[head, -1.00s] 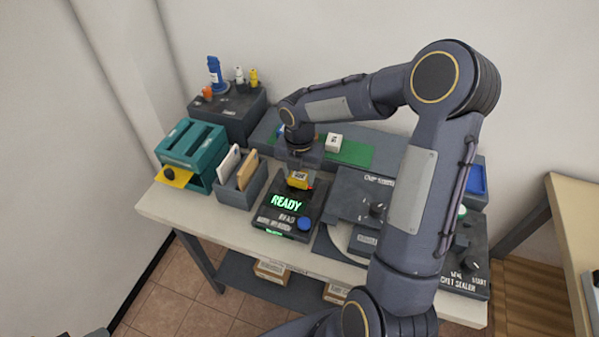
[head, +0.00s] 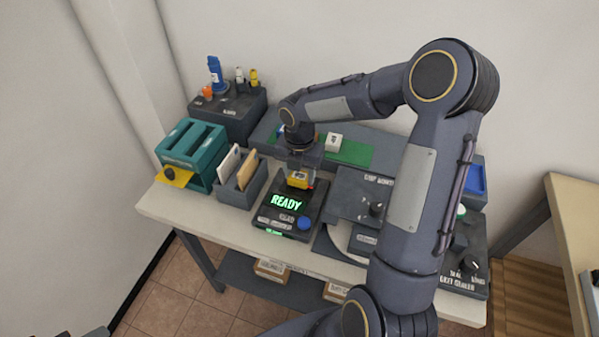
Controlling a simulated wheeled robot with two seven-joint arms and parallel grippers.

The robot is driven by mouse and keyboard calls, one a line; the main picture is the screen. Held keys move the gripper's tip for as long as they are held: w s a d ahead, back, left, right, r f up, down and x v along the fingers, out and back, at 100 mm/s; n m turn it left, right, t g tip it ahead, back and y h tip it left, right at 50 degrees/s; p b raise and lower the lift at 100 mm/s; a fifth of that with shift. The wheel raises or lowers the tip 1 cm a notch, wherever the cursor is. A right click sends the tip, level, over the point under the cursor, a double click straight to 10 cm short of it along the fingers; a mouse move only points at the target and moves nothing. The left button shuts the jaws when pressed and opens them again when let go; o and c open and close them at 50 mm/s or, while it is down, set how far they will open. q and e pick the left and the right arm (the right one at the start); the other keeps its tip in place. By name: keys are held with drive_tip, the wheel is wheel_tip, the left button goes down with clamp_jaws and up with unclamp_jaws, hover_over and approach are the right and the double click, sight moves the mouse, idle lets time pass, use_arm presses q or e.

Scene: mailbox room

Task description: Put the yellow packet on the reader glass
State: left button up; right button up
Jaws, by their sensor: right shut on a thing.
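The yellow packet (head: 298,180) is small and sits at the tip of my right gripper (head: 300,171), which is shut on it. They are at the back part of the dark reader (head: 262,222), whose green display reads READY and which has a blue button at its front right. The reader glass is mostly hidden by the packet and the gripper. I cannot tell whether the packet touches it. My left gripper is not in view.
Left of the reader stand a holder (head: 240,192) with envelopes and a teal slotted box (head: 197,150). Behind is a green strip (head: 352,152) with a white block (head: 334,142). Right is a dark machine (head: 362,190) with knobs, partly behind my right arm.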

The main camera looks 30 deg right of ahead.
drive_tip(key=shift+f, duration=0.1)
drive_tip(key=shift+f+b, duration=0.35)
drive_tip(key=shift+f, duration=0.15)
drive_tip(key=o, duration=1.3)
drive_tip(key=shift+r+p, duration=2.9)
drive_tip(key=shift+r, duration=0.2)
drive_tip(key=shift+f, duration=0.1)
